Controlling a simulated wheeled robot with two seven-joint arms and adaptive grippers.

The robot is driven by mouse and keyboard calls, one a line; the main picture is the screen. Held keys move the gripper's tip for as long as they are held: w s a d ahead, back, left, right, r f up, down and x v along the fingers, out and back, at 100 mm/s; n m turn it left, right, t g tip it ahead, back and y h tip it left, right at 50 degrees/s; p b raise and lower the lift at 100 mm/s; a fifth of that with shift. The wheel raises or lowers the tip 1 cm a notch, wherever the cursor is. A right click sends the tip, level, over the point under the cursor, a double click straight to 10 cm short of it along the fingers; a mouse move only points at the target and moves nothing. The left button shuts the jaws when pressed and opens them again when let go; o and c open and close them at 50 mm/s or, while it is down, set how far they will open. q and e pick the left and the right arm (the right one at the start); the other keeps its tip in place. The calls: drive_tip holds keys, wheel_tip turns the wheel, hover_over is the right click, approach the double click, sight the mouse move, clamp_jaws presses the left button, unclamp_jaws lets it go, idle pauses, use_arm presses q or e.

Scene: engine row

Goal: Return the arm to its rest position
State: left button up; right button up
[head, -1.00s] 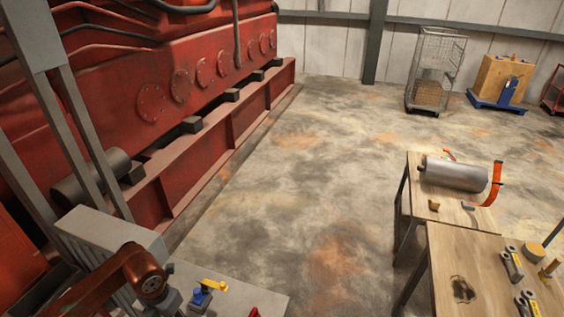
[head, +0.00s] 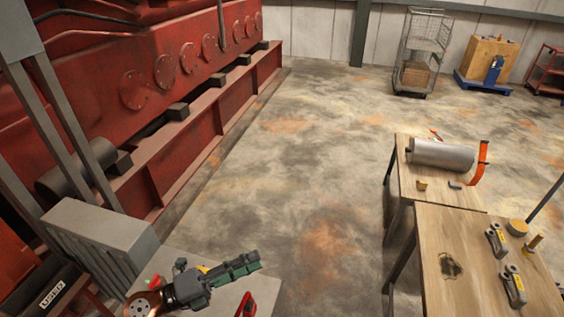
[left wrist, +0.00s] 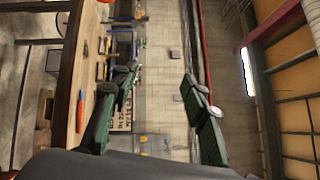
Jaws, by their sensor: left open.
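My left gripper (head: 238,268) is at the bottom of the head view, with green finger pads pointing right. It is above or in front of a grey surface (head: 205,292); the exact height is hard to tell. In the left wrist view its two green fingers (left wrist: 158,88) stand apart with nothing between them. My right gripper is not in view.
A yellow item (head: 203,268) is mostly hidden behind the left gripper, and a red item (head: 245,305) is close by. A grey ribbed box (head: 95,235) stands left. The red engine (head: 120,55) fills the upper left. Wooden tables (head: 480,265) stand right; the floor between is clear.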

use_arm(q)
drive_tip(key=w+a+r+n+t+y, duration=0.1)
drive_tip(key=w+a+n+t+y, duration=0.3)
drive_tip(key=a+n+t, duration=0.3)
drive_tip(key=w+a+r+n+t+y, duration=0.25)
drive_tip(key=a+n+t+y, duration=0.25)
drive_tip(key=a+n, duration=0.3)
drive_tip(key=w+a+f+n+y, duration=0.2)
drive_tip(key=a+f+n+y, duration=0.6)
drive_tip(key=a+n, duration=0.1)
drive_tip(key=s+a+f+n+g+y, duration=0.2)
drive_tip(key=s+a+f+n+g, duration=0.15)
drive_tip(key=f, duration=0.35)
drive_tip(key=s+a+f+n+g+y, duration=0.2)
drive_tip(key=s+a+f+n+g, duration=0.15)
drive_tip(key=f, duration=0.45)
drive_tip(key=s+d+f+n+g+h, duration=0.3)
drive_tip(key=s+f+g, duration=0.6)
drive_tip(key=s+f, duration=1)
wheel_tip(320, 180, down, 32)
drive_tip(key=s+d+m+g+b, duration=0.1)
drive_tip(key=s+d+g+b, duration=0.1)
drive_tip(key=s, duration=0.1)
drive_tip(key=s+f+m+g+b, duration=0.1)
drive_tip(key=s+f, duration=1.7)
drive_tip(key=shift+s+h+b, duration=0.25)
drive_tip(key=shift+h+b, duration=0.05)
drive_tip(key=shift+b, duration=0.1)
